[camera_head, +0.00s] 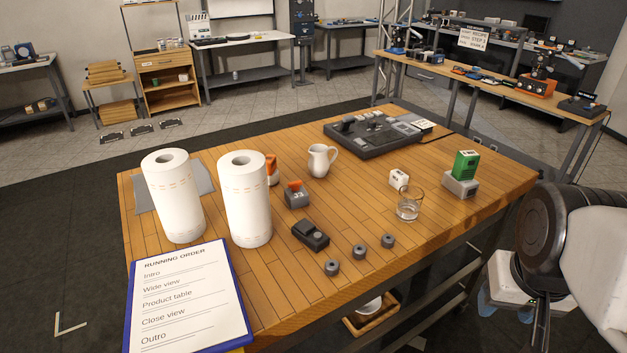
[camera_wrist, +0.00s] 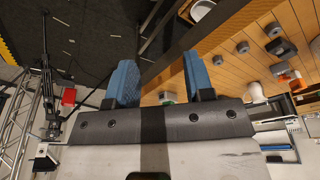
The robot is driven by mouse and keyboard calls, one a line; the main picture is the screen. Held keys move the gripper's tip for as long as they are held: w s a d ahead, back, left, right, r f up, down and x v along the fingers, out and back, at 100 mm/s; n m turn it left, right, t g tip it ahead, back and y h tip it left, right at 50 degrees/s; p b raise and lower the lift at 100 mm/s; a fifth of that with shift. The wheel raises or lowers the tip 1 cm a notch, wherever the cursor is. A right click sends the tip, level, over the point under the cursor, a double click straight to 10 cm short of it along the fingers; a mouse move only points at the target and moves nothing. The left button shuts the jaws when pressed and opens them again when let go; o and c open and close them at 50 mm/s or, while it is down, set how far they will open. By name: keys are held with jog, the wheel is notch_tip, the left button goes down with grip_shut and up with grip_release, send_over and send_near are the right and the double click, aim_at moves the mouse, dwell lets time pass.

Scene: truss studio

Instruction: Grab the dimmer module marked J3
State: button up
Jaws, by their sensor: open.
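A grey module with an orange top and a dark label that seems to read J3 (camera_head: 296,194) sits on the wooden table (camera_head: 450,215), just right of the front paper towel roll. A second orange-topped module (camera_head: 272,168) stands behind it, partly hidden by that roll; its marking is not readable. My gripper (camera_wrist: 160,80) is open and empty, its two blue fingers wide apart in the wrist view. It is off the table's right edge, well away from both modules. An orange-and-grey module (camera_wrist: 285,70) shows small in the wrist view.
Two tall paper towel rolls (camera_head: 173,196) (camera_head: 245,199) stand left of the J3 module. A black device (camera_head: 311,235), several grey knobs (camera_head: 360,252), a white jug (camera_head: 321,160), a glass (camera_head: 408,204) and a green box (camera_head: 466,164) stand around it. A control panel (camera_head: 375,134) lies behind.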

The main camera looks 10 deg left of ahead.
jog(key=w+a+r+n+g+y, duration=0.25)
jog(key=w+a+n, duration=0.4)
jog(key=w, duration=0.55)
jog(key=n+g+y, duration=0.5)
jog(key=n+y, duration=0.5)
jog(key=n, duration=0.6)
send_near(298, 181)
jog(key=shift+s+a+f+h, duration=0.1)
jog(key=shift+s+a+h, duration=0.15)
jog(key=shift+a, duration=0.35)
jog(key=shift+a, duration=0.1)
jog(key=shift+x, duration=1.2)
jog(key=shift+s+f, duration=0.1)
jog(key=shift+f, duration=0.05)
